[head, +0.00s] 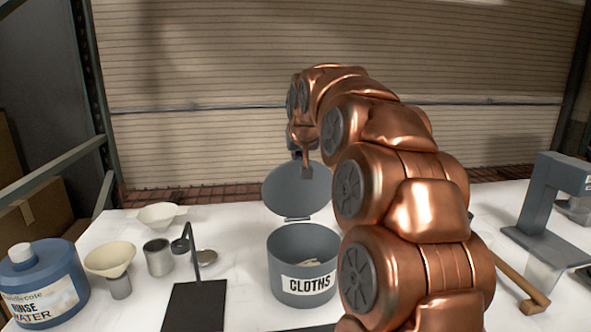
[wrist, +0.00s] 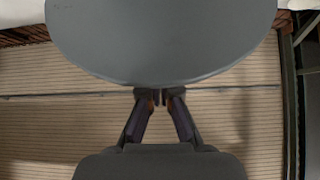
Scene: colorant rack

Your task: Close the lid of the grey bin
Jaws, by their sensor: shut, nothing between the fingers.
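In the wrist view the lid (wrist: 160,40) fills the upper middle.
To the left are a blue rinse water bottle (head: 42,285), a funnel (head: 110,258), a metal cup (head: 158,257) and a black stand (head: 195,305). A blue-grey device (head: 550,205) and a wooden-handled tool (head: 520,285) are at right. My arm covers the table right of the bin.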

